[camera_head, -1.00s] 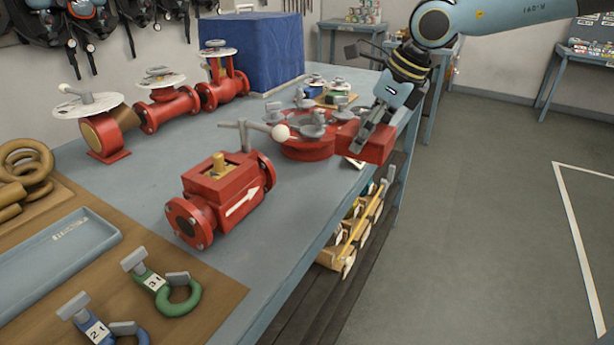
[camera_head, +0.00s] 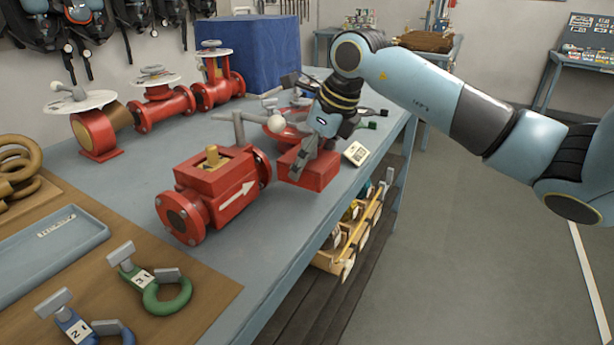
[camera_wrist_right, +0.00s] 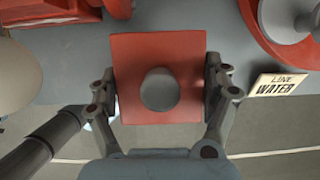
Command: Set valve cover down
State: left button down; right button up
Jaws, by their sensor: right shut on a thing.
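The valve cover, a red square block (camera_head: 318,174), shows in the head view near the bench's right edge, right of the red valve body (camera_head: 222,192). The valve body has a brass stem and a white arrow. In the right wrist view, the cover (camera_wrist_right: 130,60) shows a round grey knob (camera_wrist_right: 159,89) at its centre. My right gripper (camera_head: 303,160) is shut on the cover, with one finger on each side in the wrist view (camera_wrist_right: 162,92). Whether the cover touches the bench cannot be told. My left gripper is not in view.
A "Line water" card (camera_head: 355,153) lies right of the cover. Red pipe fittings (camera_head: 163,107) line the back, and a blue tray (camera_head: 52,246) lies at left.

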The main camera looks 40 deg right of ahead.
jog(key=shift+w+a+f, duration=0.15)
jog(key=shift+a+f, duration=0.1)
jog(key=shift+f, duration=0.1)
notch_tip(320, 180, down, 3)
jog(key=shift+f+p, duration=0.2)
jog(key=shift+p, duration=0.3)
jog(key=shift+f, duration=0.1)
jog(key=shift+f, duration=0.15)
jog(key=o, duration=1.3)
